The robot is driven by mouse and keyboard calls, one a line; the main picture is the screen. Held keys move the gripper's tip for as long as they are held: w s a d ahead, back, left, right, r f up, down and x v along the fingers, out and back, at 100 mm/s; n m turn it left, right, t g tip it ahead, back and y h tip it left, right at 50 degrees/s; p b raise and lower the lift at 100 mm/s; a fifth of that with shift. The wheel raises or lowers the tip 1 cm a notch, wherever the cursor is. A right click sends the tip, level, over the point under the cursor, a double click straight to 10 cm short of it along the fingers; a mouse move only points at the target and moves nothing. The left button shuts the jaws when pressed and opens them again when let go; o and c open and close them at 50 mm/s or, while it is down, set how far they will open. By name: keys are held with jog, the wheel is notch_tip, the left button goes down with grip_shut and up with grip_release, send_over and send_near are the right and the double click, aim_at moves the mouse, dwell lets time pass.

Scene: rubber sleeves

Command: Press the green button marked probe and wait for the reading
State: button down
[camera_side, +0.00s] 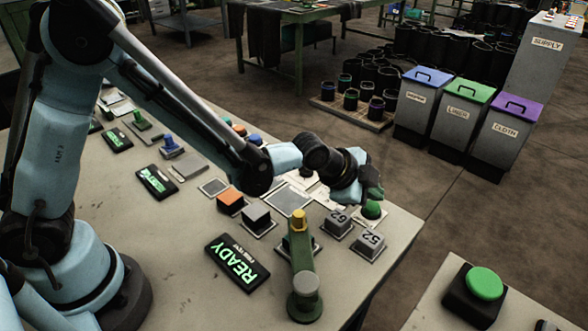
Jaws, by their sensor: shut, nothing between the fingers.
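A small green button (371,209) stands near the right edge of the table, beside grey blocks. My gripper (373,191) is shut and empty, its fingertips at or just above this button; I cannot tell whether they touch. A larger green button (485,283) on a black base sits on a separate surface at the lower right, away from my gripper. No "probe" marking is legible on either button. A black display (237,262) at the front of the table reads READY in green, with smaller unreadable text.
An orange block (231,200) is further left. Lidded bins (452,118) stand on the floor behind.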

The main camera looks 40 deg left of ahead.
aim_at(369, 207)
jog(key=shift+f, duration=0.2)
jog(key=shift+f, duration=0.25)
jog(key=shift+f, duration=0.4)
dwell(0.8)
jog(key=shift+r, duration=0.85)
jog(key=shift+r, duration=2.5)
